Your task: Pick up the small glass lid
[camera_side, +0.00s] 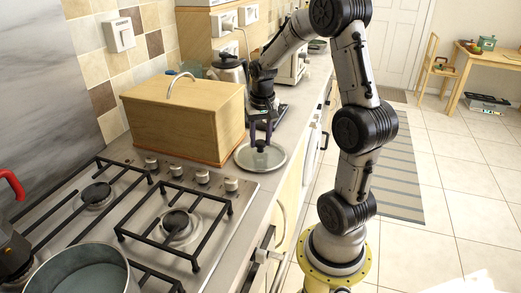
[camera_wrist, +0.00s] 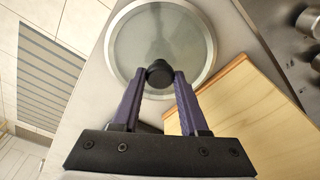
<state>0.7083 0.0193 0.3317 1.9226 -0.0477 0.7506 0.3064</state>
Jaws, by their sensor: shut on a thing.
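The small glass lid (camera_side: 260,158) is round, with a metal rim and a black knob, and it lies flat at the front edge of the counter in the side view. It also shows in the wrist view (camera_wrist: 140,30), where its black knob (camera_wrist: 160,72) sits between my fingertips. My gripper (camera_side: 260,136) points down over the lid, and its purple fingers are shut on the knob. In the wrist view my gripper (camera_wrist: 160,78) has a fingertip at each side of the knob. Whether the lid touches the counter or is slightly above it, I cannot tell.
A wooden box (camera_side: 185,118) with a curved handle stands left of the lid, close to it. The gas stove (camera_side: 150,215) lies nearer the camera, with a pot (camera_side: 78,272) on it. A kettle (camera_side: 229,68) stands behind the box. Open floor lies right of the counter edge.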

